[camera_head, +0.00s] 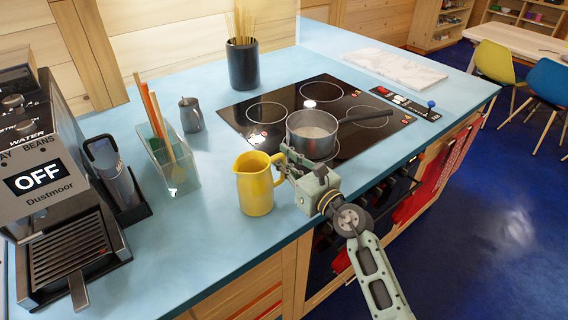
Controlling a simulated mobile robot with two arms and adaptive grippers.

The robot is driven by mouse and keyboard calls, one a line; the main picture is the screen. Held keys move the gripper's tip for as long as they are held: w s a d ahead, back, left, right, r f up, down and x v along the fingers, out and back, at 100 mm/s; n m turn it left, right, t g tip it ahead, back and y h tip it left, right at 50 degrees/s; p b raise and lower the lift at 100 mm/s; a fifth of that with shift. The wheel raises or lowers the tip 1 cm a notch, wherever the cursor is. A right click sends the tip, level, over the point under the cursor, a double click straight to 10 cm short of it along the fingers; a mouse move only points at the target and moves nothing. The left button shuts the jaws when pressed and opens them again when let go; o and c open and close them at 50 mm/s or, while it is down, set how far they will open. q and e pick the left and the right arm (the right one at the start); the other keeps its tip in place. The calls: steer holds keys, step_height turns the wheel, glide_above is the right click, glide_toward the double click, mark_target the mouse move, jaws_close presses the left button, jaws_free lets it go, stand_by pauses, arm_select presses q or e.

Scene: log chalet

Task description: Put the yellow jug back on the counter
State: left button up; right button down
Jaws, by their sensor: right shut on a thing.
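The yellow jug (255,190) is upright at the front part of the blue counter (213,228), left of the cooktop. Its handle points right, toward my right gripper (282,166). My right gripper is shut on the jug's handle, and its arm comes in from the lower right. The jug's base appears at or just above the counter surface; I cannot tell whether it touches. My left gripper is not in view.
A grey saucepan (311,136) stands on the black cooktop (262,113), close behind my right gripper. A coffee machine (62,190), a utensil holder (171,165) and a small dark pitcher (190,114) stand to the left. Counter around the jug's left side is clear.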

steer(key=shift+r, duration=0.15)
steer(key=c, duration=1.8)
jaws_free()
steer(key=v, duration=1.2)
steer(key=shift+b, duration=0.4)
